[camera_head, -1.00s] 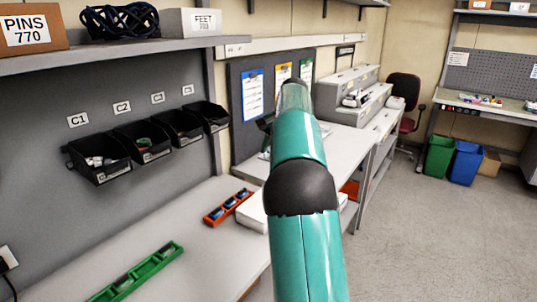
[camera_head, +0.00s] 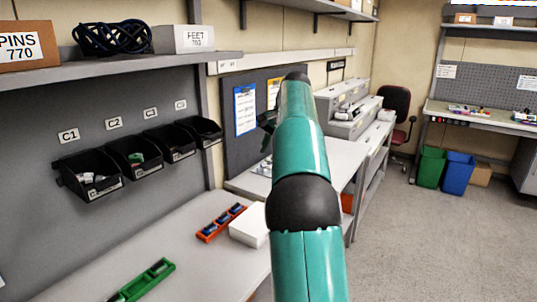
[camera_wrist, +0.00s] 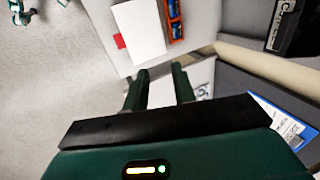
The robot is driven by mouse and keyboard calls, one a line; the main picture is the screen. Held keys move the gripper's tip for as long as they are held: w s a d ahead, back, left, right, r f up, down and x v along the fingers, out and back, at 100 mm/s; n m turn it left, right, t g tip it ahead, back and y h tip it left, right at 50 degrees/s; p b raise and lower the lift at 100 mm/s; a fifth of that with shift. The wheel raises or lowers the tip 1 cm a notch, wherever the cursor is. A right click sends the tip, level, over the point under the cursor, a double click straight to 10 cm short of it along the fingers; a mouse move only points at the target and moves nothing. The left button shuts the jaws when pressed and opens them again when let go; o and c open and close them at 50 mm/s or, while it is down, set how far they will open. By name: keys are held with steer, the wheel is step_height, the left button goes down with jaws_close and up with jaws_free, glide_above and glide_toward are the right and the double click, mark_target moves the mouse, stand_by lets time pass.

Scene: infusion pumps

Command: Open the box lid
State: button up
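A plain white box (camera_head: 249,226) sits on the grey workbench, right of the orange tray (camera_head: 221,222); my arm hides part of its right side. Its top looks flat and closed. In the wrist view the white box (camera_wrist: 138,30) lies at the top, beyond my fingers, with a small red patch at its left edge. My gripper (camera_wrist: 162,72) is open and empty, its two dark green fingers apart and short of the box in the picture. In the head view my arm mostly hides the gripper.
A green tray (camera_head: 143,281) lies on the near bench. Black bins (camera_head: 92,175) hang on the wall panel below a shelf (camera_head: 120,66). Grey stepped units (camera_head: 345,110) stand at the back. Green (camera_head: 431,167) and blue (camera_head: 458,173) bins stand right; the floor between is clear.

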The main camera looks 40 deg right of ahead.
steer(key=shift+v, duration=0.95)
steer(key=shift+s, duration=0.1)
